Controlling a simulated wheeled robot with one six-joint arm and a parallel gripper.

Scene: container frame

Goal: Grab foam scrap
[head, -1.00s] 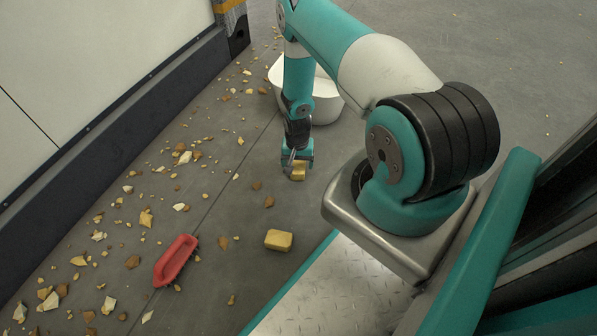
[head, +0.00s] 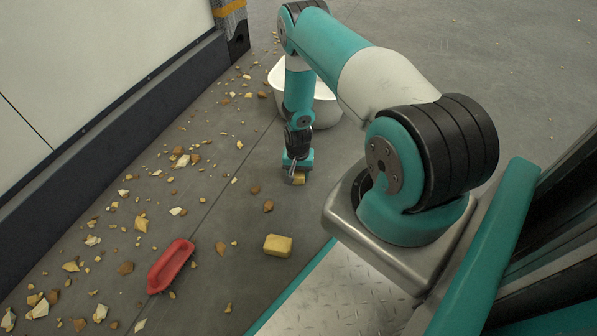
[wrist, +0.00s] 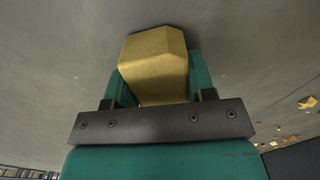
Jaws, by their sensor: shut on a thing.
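A yellow foam scrap (wrist: 153,62) sits between the two teal fingers of my gripper (wrist: 155,88) in the wrist view. The fingers are shut on its sides. In the head view my gripper (head: 298,175) points down at the floor, with a small part of the same scrap (head: 299,179) showing below it. Whether the scrap touches the floor is hard to tell. A second yellow foam block (head: 278,245) lies loose on the floor, nearer than my gripper.
A white tub (head: 322,100) stands just behind my gripper. A red brush-like tool (head: 171,265) lies on the floor at left. Many small tan and brown pieces (head: 140,223) are scattered along the wall (head: 90,75).

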